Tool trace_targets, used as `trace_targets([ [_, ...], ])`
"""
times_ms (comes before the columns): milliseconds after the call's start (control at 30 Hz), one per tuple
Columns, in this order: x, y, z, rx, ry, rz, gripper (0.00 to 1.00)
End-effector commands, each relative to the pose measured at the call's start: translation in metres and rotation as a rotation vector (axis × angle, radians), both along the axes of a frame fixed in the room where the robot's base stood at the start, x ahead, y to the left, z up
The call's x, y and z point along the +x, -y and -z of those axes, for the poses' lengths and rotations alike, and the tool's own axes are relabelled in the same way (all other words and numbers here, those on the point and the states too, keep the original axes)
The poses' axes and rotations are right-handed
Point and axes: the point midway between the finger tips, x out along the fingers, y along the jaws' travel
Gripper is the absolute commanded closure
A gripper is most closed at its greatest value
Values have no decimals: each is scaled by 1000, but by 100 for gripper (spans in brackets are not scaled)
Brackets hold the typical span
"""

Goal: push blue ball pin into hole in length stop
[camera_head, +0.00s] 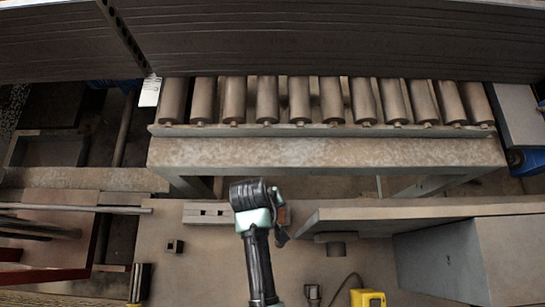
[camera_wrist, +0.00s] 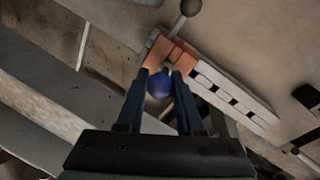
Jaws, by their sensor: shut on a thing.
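The blue ball pin (camera_wrist: 159,86) shows as a round blue ball between the two fingers of my gripper (camera_wrist: 161,76) in the wrist view. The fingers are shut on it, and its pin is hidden. An orange-brown block (camera_wrist: 170,54) lies just beyond the fingertips, at the end of a pale bar with dark square holes (camera_wrist: 232,90); these look like the length stop. I cannot tell whether the pin is in a hole. In the head view the pale holed bar (camera_head: 208,213) lies left of my arm's end, and a bit of orange (camera_head: 283,215) shows right of it.
A dark round knob on a rod (camera_wrist: 190,7) stands beyond the block. In the head view a roller conveyor (camera_head: 300,100) lies behind, a raised plate (camera_head: 400,213) at right, and a small dark square piece (camera_head: 174,246) at left.

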Motion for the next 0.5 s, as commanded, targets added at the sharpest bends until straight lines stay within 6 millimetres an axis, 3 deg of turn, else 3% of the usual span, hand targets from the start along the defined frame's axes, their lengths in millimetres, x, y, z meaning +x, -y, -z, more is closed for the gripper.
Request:
trace_targets([
  [500,0,0,8,0,1,0,100],
])
